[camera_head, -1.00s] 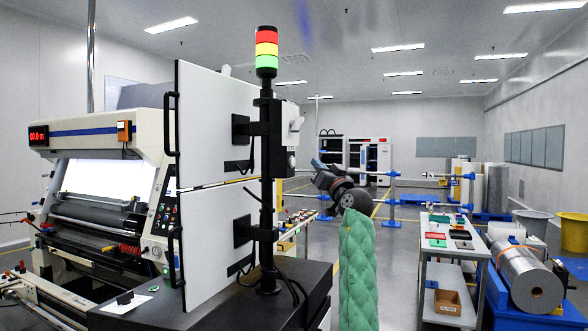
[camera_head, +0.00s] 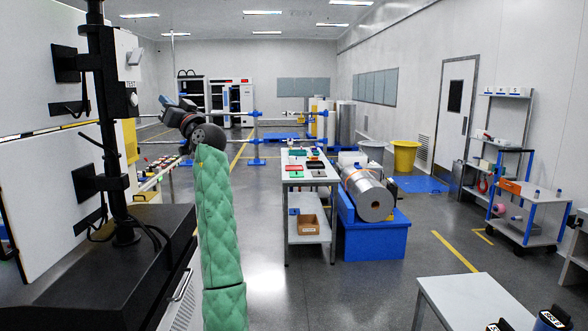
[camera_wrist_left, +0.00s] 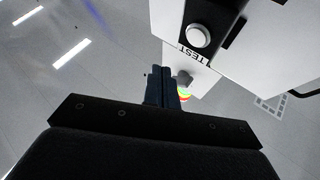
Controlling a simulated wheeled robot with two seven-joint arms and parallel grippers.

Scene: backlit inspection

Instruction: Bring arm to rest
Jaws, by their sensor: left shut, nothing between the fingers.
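My left arm, in a green quilted sleeve (camera_head: 218,215), rises from the bottom of the head view to a dark wrist. My left gripper (camera_head: 166,101) is up at its far end, pointing up and left, beside the black pole. In the left wrist view the two dark fingers (camera_wrist_left: 162,88) are together with nothing between them. A white box with a round button and the label TEST (camera_wrist_left: 198,37) is close by, up and right of the fingertips. My right gripper is not in view.
The black pole (camera_head: 111,130) and white panels (camera_head: 28,170) stand left of my arm. A grey table with small trays (camera_head: 292,180) and a metal roll on a blue stand (camera_head: 375,240) are to the right. A white table (camera_head: 470,300) is front right; grey floor lies between.

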